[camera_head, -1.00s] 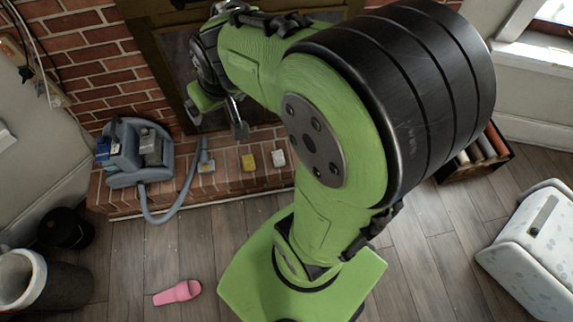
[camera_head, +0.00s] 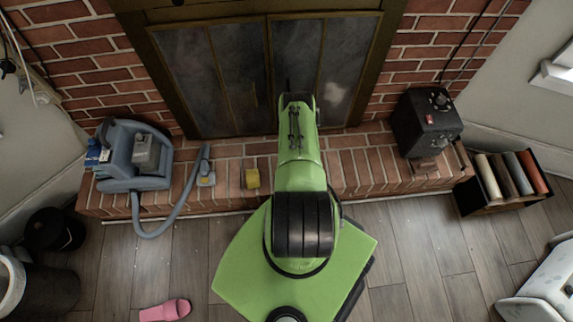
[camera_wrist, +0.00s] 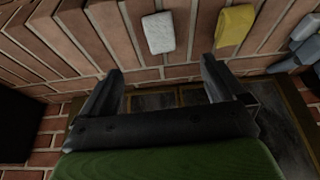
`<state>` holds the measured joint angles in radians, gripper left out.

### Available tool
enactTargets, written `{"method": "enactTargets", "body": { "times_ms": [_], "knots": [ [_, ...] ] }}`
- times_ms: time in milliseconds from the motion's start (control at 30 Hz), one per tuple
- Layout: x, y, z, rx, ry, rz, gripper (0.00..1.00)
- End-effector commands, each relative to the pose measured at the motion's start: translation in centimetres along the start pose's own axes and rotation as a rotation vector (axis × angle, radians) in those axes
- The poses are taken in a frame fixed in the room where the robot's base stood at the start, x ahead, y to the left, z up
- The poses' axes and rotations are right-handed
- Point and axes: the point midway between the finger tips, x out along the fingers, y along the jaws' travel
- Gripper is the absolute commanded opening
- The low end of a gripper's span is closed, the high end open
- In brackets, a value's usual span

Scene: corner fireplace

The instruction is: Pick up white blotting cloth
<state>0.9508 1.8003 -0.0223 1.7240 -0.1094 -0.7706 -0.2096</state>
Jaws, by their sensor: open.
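The white blotting cloth (camera_wrist: 159,33) is a small pale rectangle lying flat on the brick hearth in the wrist view. In the head view my arm hides it. My gripper (camera_wrist: 162,68) is open, its two dark fingers spread apart with nothing between them. In the wrist picture the cloth lies just beyond the fingertips, about centred between them. The gap in height between fingers and cloth is hard to tell. The gripper's fingers cannot be made out in the head view.
A yellow cloth (camera_head: 252,178) lies on the hearth (camera_head: 355,170) beside the white one; it also shows in the wrist view (camera_wrist: 234,26). A blue-grey vacuum (camera_head: 135,155) stands at the left. A black box (camera_head: 427,122) and a crate of rolls (camera_head: 505,182) stand right. Fireplace doors (camera_head: 230,80) are behind.

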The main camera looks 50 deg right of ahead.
Motion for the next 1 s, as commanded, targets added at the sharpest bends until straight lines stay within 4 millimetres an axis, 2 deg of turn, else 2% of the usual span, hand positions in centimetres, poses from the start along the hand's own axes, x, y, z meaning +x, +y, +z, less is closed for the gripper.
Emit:
{"method": "enactTargets", "body": {
  "times_ms": [100, 300, 533, 700, 800, 1000],
  "knots": [
    [3.1, -0.1, 0.1, 0.001, 0.003, -0.001, 0.97],
    [8.2, -0.1, 0.2, 0.001, 0.001, -0.001, 0.97],
    [11.1, 0.0, 0.0, 0.000, 0.000, -0.001, 0.97],
    [14.4, 0.1, 0.0, 0.000, 0.000, -0.001, 0.97],
    [15.2, 0.1, -0.1, -0.001, -0.001, -0.001, 0.97],
    [15.1, 0.1, -0.3, -0.002, -0.002, -0.001, 0.97]
  ]
}}
